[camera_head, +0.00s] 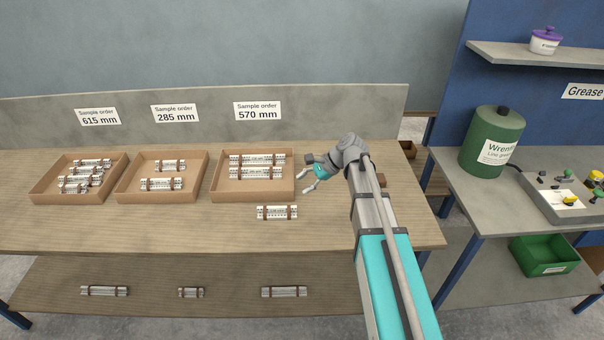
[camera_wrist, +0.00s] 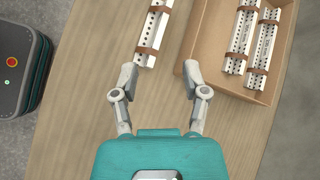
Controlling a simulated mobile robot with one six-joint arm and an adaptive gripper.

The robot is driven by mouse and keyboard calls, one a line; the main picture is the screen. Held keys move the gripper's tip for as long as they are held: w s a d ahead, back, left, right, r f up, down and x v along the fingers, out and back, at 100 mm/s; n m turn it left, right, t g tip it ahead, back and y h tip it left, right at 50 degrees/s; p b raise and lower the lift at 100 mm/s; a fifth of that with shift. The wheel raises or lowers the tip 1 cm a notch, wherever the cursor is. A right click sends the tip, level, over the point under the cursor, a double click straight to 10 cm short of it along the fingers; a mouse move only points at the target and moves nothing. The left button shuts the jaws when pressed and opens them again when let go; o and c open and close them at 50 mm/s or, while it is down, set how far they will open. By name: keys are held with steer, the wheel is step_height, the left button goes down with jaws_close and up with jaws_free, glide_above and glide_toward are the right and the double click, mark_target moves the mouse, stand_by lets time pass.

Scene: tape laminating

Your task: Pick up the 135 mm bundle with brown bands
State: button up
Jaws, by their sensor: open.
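Several metal strip bundles with brown bands are in view, and I cannot read a length on any of them. The shortest is a small bundle (camera_head: 190,292) on the lower shelf. A loose bundle (camera_head: 277,212) lies on the table in front of the 570 mm tray; it also shows in the wrist view (camera_wrist: 152,34), its top end cut off. My gripper (camera_head: 308,176) is open and empty, right of the 570 mm tray. In the wrist view its fingertips (camera_wrist: 158,76) are spread, with bare table between them and the loose bundle just beyond.
Three cardboard trays hold bundles: 615 mm (camera_head: 42,196), 285 mm (camera_head: 125,193) and 570 mm (camera_head: 219,192). Two longer bundles, left (camera_head: 104,291) and right (camera_head: 284,292), flank the small one on the lower shelf. The tabletop edge overhangs that shelf. A side bench (camera_head: 480,215) stands right.

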steer(key=s+d+f+n+h, duration=0.2)
steer(key=s, duration=0.1)
steer(key=s+d+f+n+h, duration=0.2)
steer(key=s+n, duration=0.1)
steer(key=s, duration=0.1)
steer(key=s+d+f+n+h+b, duration=0.1)
steer(key=s+d+f+n+h, duration=0.1)
steer(key=s+n, duration=0.1)
steer(key=shift+s+d+f, duration=0.15)
steer(key=shift+s+d, duration=0.1)
steer(key=shift+s, duration=0.5)
steer(key=s+d+f+n+h+b, duration=0.3)
steer(key=s+d+f+n+b, duration=0.1)
steer(key=s+f+b, duration=0.3)
step_height(320, 180, down, 2)
steer(key=shift+d+f+n+b, duration=0.25)
steer(key=shift+n+b, duration=0.15)
steer(key=shift+b, duration=0.6)
steer(key=shift+s, duration=0.1)
